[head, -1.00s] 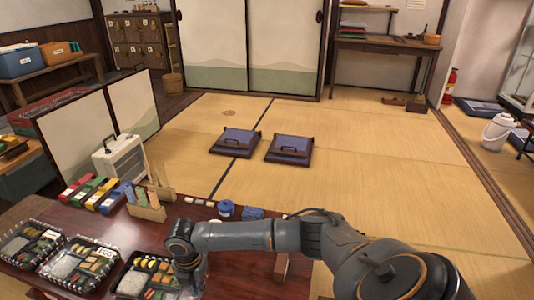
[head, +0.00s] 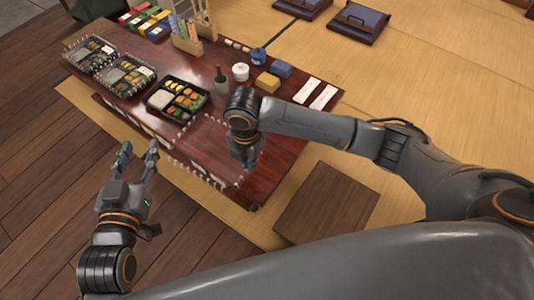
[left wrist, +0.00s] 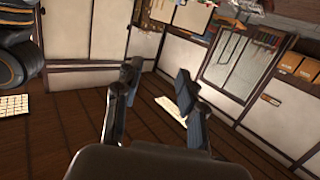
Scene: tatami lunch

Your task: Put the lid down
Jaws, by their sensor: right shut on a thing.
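A clear plastic lid (head: 205,180) is faintly visible by its ridged rim, over the front edge of the dark red table (head: 275,150). My right gripper (head: 246,165) is shut on the lid at its right side; the fingertips are partly hidden by the wrist. I cannot tell whether the lid touches the table. An open bento box (head: 175,98) with food sits behind and left of the lid. My left gripper (head: 138,158) is open and empty, left of the lid and off the table's front edge; its spread fingers also show in the left wrist view (left wrist: 157,95).
Two covered bento boxes (head: 90,52) (head: 125,75) stand at the table's left. A green bottle (head: 221,80), white pot (head: 240,72), yellow block (head: 267,82) and white packets (head: 316,95) stand behind my right wrist. The table's right front is clear. A brown board (head: 325,203) lies front right.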

